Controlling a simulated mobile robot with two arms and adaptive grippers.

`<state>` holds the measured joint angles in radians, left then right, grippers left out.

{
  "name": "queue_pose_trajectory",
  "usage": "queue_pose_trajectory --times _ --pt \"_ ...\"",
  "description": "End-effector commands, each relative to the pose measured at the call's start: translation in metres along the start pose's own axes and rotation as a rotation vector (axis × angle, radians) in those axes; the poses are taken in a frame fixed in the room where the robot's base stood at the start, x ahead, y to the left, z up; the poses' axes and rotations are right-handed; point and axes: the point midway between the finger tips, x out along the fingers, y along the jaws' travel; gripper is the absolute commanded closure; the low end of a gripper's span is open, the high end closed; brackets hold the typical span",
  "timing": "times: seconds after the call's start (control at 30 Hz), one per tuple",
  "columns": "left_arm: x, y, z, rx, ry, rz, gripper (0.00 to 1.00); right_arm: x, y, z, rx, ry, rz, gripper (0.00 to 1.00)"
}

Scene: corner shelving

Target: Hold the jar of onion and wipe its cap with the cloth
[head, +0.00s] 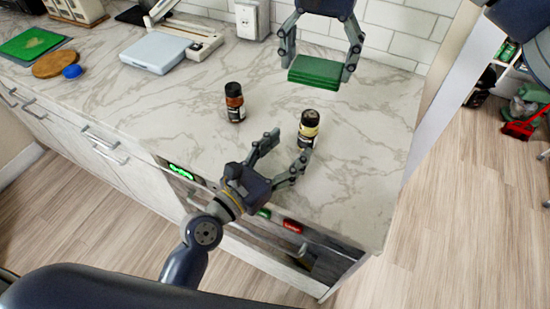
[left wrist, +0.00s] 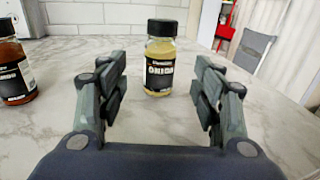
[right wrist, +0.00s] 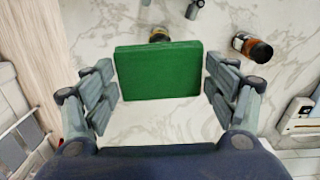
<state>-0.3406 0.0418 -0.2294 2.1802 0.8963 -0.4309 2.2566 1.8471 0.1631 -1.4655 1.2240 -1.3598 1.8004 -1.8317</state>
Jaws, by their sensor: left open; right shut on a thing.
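The jar of onion (head: 308,130) stands upright on the marble counter, with a black cap and pale yellow contents; its label reads ONION in the left wrist view (left wrist: 159,70). My left gripper (head: 288,148) is open and empty, just in front of the jar. In the left wrist view the jar shows between its fingers, slightly beyond the tips. My right gripper (head: 318,69) is shut on the folded green cloth (head: 314,74), held above the counter behind the jar. In the right wrist view the cloth (right wrist: 157,72) hides most of the jar.
A second jar with a black cap and reddish-brown contents (head: 234,102) stands left of the onion jar. A white scale (head: 155,53), a wooden board (head: 53,64) and a green board (head: 30,44) lie farther left. The counter's right edge is near; counter around the jars is clear.

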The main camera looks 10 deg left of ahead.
Motion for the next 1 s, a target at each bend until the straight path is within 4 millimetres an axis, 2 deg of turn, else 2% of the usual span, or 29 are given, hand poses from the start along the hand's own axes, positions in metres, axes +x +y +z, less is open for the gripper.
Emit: queue_pose_trajectory --times 0.03,0.2,0.4,0.6,0.87,1.0 --pt "0.012 0.000 0.001 0.000 -0.002 0.000 0.40 0.000 0.000 0.000 0.000 0.000 0.000 0.44" --pt "0.043 0.000 0.000 0.002 -0.001 0.000 0.40 0.000 0.000 0.000 0.000 0.000 0.000 0.44" --pt "0.070 0.000 0.000 0.002 0.001 0.000 0.40 0.000 0.000 0.000 0.000 0.000 0.000 0.44" --pt "0.080 0.000 0.000 0.003 0.001 0.000 0.40 0.000 0.000 0.000 0.000 0.000 0.000 0.44" --pt "0.081 0.000 -0.001 0.003 0.002 0.000 0.40 0.000 0.000 0.000 0.000 0.000 0.000 0.44" --pt "0.080 0.000 -0.001 0.003 0.002 0.000 0.71 0.000 0.000 0.000 0.000 0.000 0.000 0.44"
